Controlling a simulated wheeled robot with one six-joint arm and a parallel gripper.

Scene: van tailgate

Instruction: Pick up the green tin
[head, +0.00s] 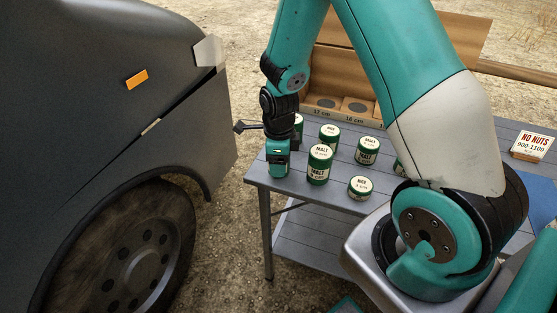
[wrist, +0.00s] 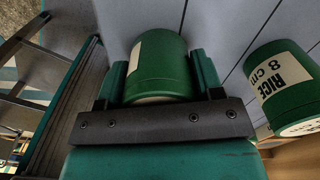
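In the wrist view a green tin (wrist: 165,65) with a pale label on its left side is between the two teal fingers of my gripper (wrist: 160,80). Both fingers appear to touch its sides, and the gripper looks shut on it. The label's words cannot be read. In the head view my gripper (head: 278,160) is low at the left end of the grey table (head: 335,198), and I cannot make out the held tin there. I cannot tell whether the tin touches the table.
A tall MALT tin (head: 319,166), a short RICE tin (head: 360,189), another RICE tin (head: 329,134) and another MALT tin (head: 367,151) stand to the right. Behind is a wooden rack (head: 340,112) with round recesses. A NO NUTS sign (head: 532,145) is right; the van (head: 150,110) is left.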

